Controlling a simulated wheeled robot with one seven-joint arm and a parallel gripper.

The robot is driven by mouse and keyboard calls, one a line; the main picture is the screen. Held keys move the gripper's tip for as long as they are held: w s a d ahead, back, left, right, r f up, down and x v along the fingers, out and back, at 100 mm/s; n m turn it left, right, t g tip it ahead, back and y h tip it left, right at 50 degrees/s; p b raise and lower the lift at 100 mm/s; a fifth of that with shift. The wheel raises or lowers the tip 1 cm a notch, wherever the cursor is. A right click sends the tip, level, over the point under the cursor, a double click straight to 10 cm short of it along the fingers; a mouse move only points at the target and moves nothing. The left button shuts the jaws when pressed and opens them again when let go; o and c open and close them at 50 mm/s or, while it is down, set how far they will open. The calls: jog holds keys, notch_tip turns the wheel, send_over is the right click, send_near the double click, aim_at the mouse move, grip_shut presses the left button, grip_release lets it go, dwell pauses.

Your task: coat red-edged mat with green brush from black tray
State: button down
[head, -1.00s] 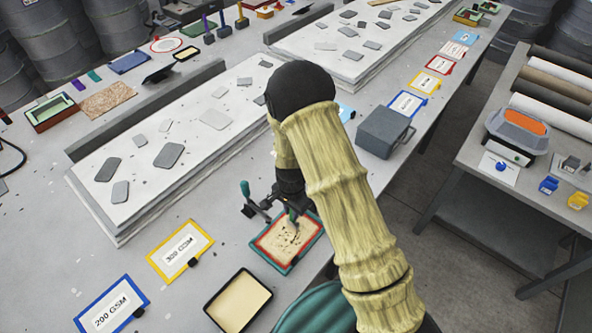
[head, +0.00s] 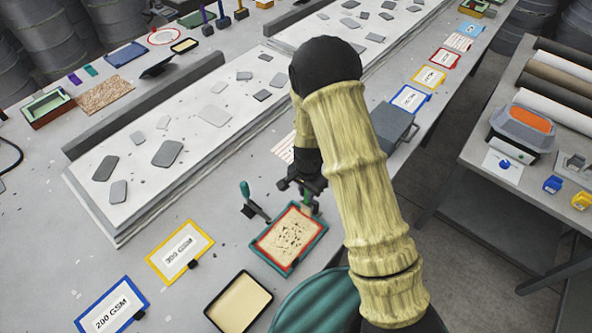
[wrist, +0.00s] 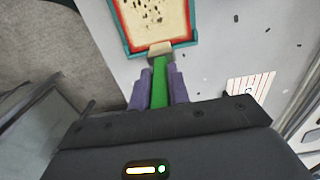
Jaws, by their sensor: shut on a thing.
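The red-edged mat (head: 277,252) has a teal outer border and a cream surface with scattered dark specks. It shows at the top of the wrist view (wrist: 158,12). My gripper (head: 306,190) is over the mat's far right end. Its purple fingers (wrist: 159,88) are shut on the green brush (wrist: 160,84). The brush's pale head reaches the mat's border in the wrist view; whether it touches is unclear. The black tray (head: 222,290), with a smooth cream filling, lies at the bottom of the head view, nearer than the mat.
A green-handled tool (head: 246,190) stands in a black holder left of the mat. A yellow-framed card (head: 157,254) and a blue-framed card (head: 88,321) lie further left. A long white slab (head: 140,190) lies behind. A grey box (head: 392,128) is partly hidden by my arm.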

jog(key=shift+s+r+p, duration=0.2)
jog(key=shift+r+p, duration=0.3)
jog(key=shift+r, duration=0.6)
jog(key=shift+w+r+p, duration=0.15)
jog(key=shift+r+p, duration=1)
jog(key=shift+r, duration=0.4)
jog(key=shift+d, duration=0.1)
